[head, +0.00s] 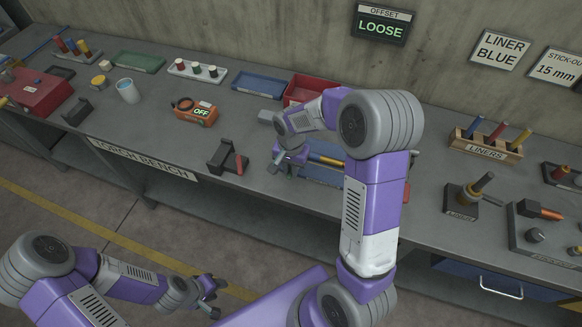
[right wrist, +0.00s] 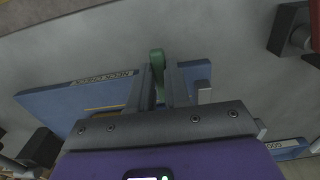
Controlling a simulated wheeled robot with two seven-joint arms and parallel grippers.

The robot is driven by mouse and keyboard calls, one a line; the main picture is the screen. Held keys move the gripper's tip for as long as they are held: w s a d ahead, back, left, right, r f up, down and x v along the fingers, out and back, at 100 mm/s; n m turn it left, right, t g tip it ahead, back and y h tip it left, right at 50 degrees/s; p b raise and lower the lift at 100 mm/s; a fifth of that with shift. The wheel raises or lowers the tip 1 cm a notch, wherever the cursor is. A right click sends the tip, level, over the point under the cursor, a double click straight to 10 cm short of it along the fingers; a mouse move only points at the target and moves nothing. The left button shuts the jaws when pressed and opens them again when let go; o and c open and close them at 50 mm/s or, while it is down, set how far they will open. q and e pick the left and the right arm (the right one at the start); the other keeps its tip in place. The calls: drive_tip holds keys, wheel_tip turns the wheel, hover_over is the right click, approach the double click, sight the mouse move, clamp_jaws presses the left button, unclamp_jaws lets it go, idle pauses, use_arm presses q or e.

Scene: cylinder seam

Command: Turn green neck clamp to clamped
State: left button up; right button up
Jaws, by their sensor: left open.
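In the right wrist view a green upright piece (right wrist: 157,62), which looks like the neck clamp's lever, stands between the two dark fingers of my right gripper (right wrist: 163,85). The fingers sit close on both sides of it, and its lower part is hidden between them. Behind it is a blue labelled plate (right wrist: 70,98). In the head view my right gripper (head: 282,160) is low over the bench at the left end of the blue plate (head: 318,174); the clamp cannot be made out there. My left gripper (head: 213,297) is open and empty, off the bench front.
A yellow-orange tool (head: 328,160) lies along the blue plate. A dark holder (head: 226,158) stands to the left, an orange box marked OFF (head: 195,111) farther left. A red bin (head: 308,90) is behind my right arm. A wall sign (head: 381,24) reads OFFSET LOOSE.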

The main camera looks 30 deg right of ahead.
clamp_jaws()
drive_tip(key=n, duration=0.2)
drive_tip(key=s+d+n, duration=0.1)
drive_tip(key=n, duration=0.1)
drive_tip(key=shift+d, duration=0.15)
drive_tip(key=n, duration=0.1)
drive_tip(key=d+n, duration=0.1)
drive_tip(key=n, duration=0.3)
drive_tip(key=shift+s+d, duration=0.15)
drive_tip(key=shift+d, duration=0.1)
drive_tip(key=n, duration=0.1)
drive_tip(key=d+n+p, duration=0.1)
drive_tip(key=n, duration=0.2)
drive_tip(key=shift+d+n, duration=0.3)
drive_tip(key=shift+w+d+n+p, duration=0.15)
drive_tip(key=shift+d+n+p, duration=0.1)
drive_tip(key=shift+n, duration=0.5)
drive_tip(key=shift+w+d+n+p, duration=0.2)
drive_tip(key=shift+n, duration=0.5)
drive_tip(key=shift+w+d+n+p, duration=0.15)
drive_tip(key=shift+d+n+p, duration=0.1)
drive_tip(key=shift+n, duration=0.5)
